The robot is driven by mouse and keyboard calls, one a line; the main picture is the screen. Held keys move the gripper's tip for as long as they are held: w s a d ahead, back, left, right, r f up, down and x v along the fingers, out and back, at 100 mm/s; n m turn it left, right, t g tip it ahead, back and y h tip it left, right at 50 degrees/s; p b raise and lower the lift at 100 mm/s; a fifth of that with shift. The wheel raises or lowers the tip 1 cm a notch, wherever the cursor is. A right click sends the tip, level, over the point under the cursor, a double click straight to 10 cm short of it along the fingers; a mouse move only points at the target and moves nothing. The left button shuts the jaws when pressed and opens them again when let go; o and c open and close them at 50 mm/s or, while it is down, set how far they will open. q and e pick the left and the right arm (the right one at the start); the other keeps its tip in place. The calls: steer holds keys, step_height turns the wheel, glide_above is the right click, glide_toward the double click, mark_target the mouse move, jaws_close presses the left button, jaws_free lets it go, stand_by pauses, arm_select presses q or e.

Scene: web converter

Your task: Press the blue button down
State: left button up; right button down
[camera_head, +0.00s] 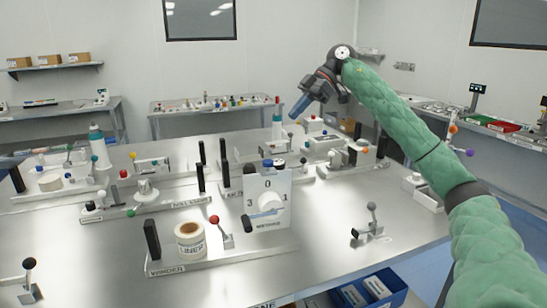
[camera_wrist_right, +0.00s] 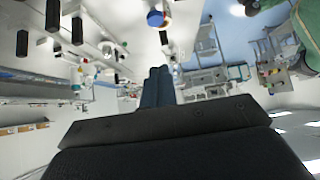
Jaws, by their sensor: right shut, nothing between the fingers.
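A small dark blue round cap (camera_head: 279,163), which looks like the blue button, shows just above the top edge of the white dial panel (camera_head: 283,188). The panel hides what lies below it. A blue round cap (camera_wrist_right: 155,18) also shows near the top of the right wrist view, ahead of the fingertips and apart from them; I cannot tell if it is the same one. My right gripper (camera_head: 299,108) is raised over the far part of the table, tilted down to the left. Its blue-grey fingers (camera_wrist_right: 157,84) are together and empty. My left gripper is not identifiable.
The steel table (camera_head: 330,270) carries several stations with upright black posts, coloured knobs and levers. A blue bin (camera_head: 368,290) sits below the front edge.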

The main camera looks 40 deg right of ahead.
arm_select(q)
steer(key=shift+s+r, duration=0.2)
steer(key=shift+r, duration=0.25)
arm_select(e)
steer(key=shift+f, duration=0.1)
steer(key=shift+a, duration=0.1)
steer(key=p, duration=0.3)
glide_above(264, 162)
steer(key=d, duration=0.3)
steer(key=f, duration=0.8)
steer(key=shift+s+f, duration=0.15)
steer(key=shift+s, duration=0.1)
steer(key=shift+f, duration=1.3)
arm_select(q)
step_height(264, 162, down, 14)
steer(key=w, duration=0.1)
steer(key=shift+w, duration=0.4)
arm_select(e)
steer(key=shift+f, duration=0.1)
